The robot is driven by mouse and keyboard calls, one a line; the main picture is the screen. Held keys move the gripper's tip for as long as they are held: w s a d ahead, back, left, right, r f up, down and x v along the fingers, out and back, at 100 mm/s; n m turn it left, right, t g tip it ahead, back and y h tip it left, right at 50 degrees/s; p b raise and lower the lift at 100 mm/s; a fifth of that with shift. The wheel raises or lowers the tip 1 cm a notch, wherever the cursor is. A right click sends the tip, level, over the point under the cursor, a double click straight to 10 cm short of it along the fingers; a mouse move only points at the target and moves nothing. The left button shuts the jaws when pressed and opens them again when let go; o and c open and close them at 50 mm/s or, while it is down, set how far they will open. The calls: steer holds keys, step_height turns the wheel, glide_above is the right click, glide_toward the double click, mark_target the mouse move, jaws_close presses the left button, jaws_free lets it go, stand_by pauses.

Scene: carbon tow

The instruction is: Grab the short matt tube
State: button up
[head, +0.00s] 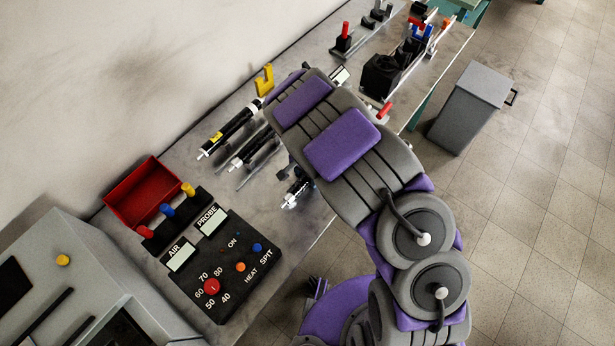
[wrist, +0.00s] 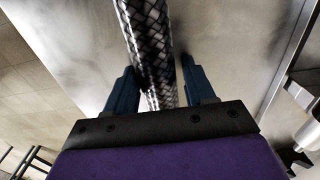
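In the wrist view my gripper (wrist: 158,66) has its two dark blue fingers apart, one on each side of a grey-black braided tube (wrist: 152,40). Narrow gaps show between the fingers and the tube, and its near end is hidden behind the gripper body. I cannot tell whether this is the short matt tube. In the head view my arm covers the gripper. Several dark tubes lie on the bench there: one with a yellow band (head: 230,131), one beside it (head: 252,149), and a shorter-looking one with white ends (head: 297,189), partly hidden by my arm.
The bench (head: 325,222) runs along the wall. A red bin (head: 146,194) and a black control panel (head: 222,268) are at its near end. A yellow bracket (head: 264,81) and a black fixture (head: 381,76) stand farther along. A grey cabinet (head: 468,105) stands on the floor.

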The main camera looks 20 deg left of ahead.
steer(key=shift+c, duration=0.7)
steer(key=shift+d, duration=0.2)
steer(key=shift+c, duration=0.7)
steer(key=shift+d+r, duration=0.25)
steer(key=shift+d, duration=0.6)
steer(key=c, duration=0.4)
steer(key=shift+a+r, duration=0.1)
steer(key=shift+a, duration=0.65)
steer(key=shift+a+r, duration=0.2)
steer(key=shift+r, duration=0.4)
steer(key=shift+d+r+p, duration=0.25)
steer(key=shift+r, duration=0.3)
steer(key=shift+d+r+p, duration=0.25)
steer(key=shift+r, duration=0.3)
steer(key=s+d+r+p, duration=0.1)
steer(key=s+d, duration=0.9)
steer(key=d, duration=0.2)
steer(key=shift+d, duration=0.4)
